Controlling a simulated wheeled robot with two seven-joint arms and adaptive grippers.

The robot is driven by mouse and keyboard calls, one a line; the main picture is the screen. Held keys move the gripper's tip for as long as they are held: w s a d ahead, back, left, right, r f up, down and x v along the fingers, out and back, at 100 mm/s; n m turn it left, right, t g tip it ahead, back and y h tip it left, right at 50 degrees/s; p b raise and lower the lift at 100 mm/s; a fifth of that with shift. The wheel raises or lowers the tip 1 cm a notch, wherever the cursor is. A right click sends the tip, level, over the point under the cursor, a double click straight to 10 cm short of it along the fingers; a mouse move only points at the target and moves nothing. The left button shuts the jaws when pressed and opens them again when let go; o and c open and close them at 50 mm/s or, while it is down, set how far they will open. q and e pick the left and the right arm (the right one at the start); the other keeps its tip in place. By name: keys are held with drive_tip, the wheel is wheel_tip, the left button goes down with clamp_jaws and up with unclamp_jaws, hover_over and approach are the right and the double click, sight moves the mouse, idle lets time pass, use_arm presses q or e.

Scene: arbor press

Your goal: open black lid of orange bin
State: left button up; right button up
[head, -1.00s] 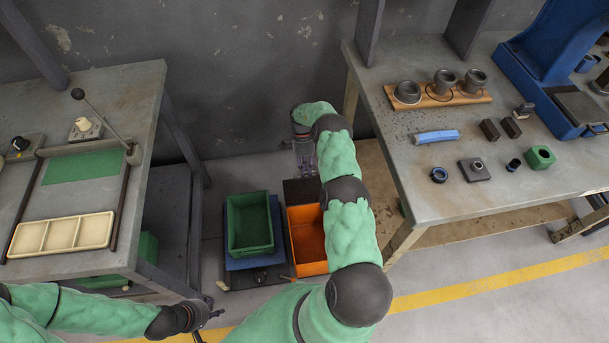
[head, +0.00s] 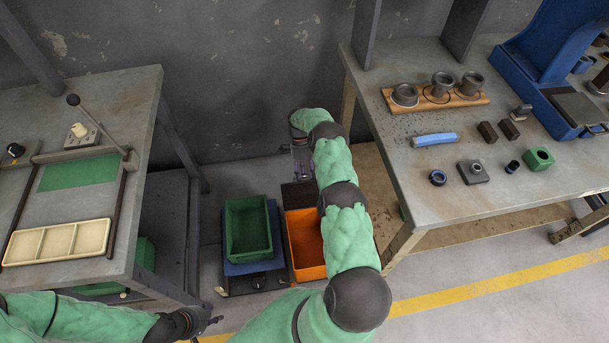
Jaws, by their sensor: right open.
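The orange bin (head: 304,236) stands on the floor between the two tables. Its inside shows, partly covered by my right arm. The black lid (head: 294,196) is a dark panel at the bin's far edge, swung back off the opening; its exact tilt is unclear. My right gripper (head: 300,168) is open just beyond the lid, partly hidden by its own wrist; I cannot tell whether it touches the lid. My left gripper (head: 214,321) is low at the left, in front of the left table and away from the bin; its finger opening is unclear.
A green bin (head: 249,228) on a blue base stands directly left of the orange bin. The left table (head: 140,135) and right table (head: 425,185) flank the floor gap. A grey wall (head: 240,75) closes the back.

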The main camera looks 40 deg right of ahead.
drive_tip(key=v, duration=0.7)
drive_tip(key=shift+r, duration=0.2)
drive_tip(key=shift+w+d, duration=0.1)
drive_tip(key=shift+w, duration=0.05)
